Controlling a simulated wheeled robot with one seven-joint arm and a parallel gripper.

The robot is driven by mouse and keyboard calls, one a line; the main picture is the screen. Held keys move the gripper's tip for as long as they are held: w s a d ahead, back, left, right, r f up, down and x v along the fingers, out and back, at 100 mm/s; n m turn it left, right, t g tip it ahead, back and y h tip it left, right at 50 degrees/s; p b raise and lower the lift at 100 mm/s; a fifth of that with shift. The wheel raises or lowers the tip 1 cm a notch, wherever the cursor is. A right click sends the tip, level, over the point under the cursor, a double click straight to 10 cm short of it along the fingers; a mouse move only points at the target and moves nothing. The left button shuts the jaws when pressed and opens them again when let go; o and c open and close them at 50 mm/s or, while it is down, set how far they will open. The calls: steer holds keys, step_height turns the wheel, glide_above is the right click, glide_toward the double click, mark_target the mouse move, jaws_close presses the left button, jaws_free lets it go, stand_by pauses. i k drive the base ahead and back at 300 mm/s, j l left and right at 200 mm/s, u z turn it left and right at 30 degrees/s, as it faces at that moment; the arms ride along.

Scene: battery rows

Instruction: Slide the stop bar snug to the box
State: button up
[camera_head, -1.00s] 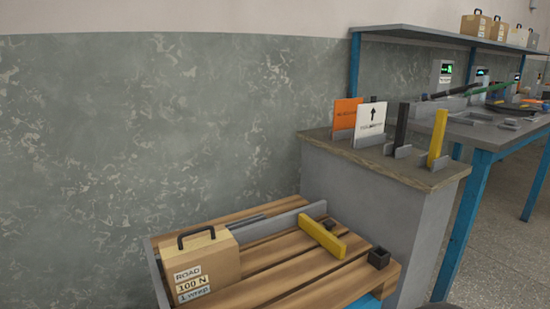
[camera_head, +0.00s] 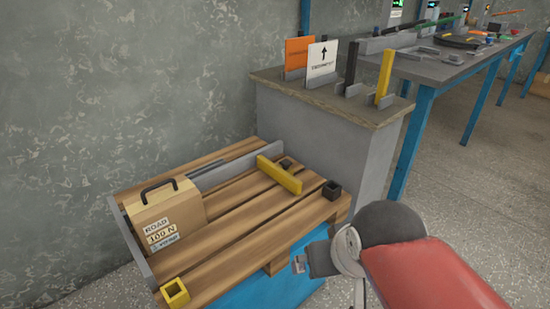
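The cardboard box (camera_head: 168,215) with a black handle and white labels reading "ROAD" and "100 N" stands at the left of the slatted wooden pallet (camera_head: 240,232). The yellow stop bar (camera_head: 279,175) lies across the slats at the pallet's right part. A clear gap of bare wood separates the bar from the box. My arm enters at the lower right, and what looks like my gripper (camera_head: 298,263) is at its left end, in front of the pallet and apart from bar and box. Its fingers are too small and side-on to read.
Grey rails run along the pallet's back (camera_head: 238,163) and left side (camera_head: 132,243). A yellow socket (camera_head: 175,292) and a black socket (camera_head: 331,190) sit at its front corners. A grey cabinet (camera_head: 320,120) with signs and upright bars stands behind right. A long workbench (camera_head: 450,62) lies beyond.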

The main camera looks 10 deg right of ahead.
mark_target(284, 174)
steer(key=i+l+u, duration=0.45)
steer(key=i+l, duration=0.3)
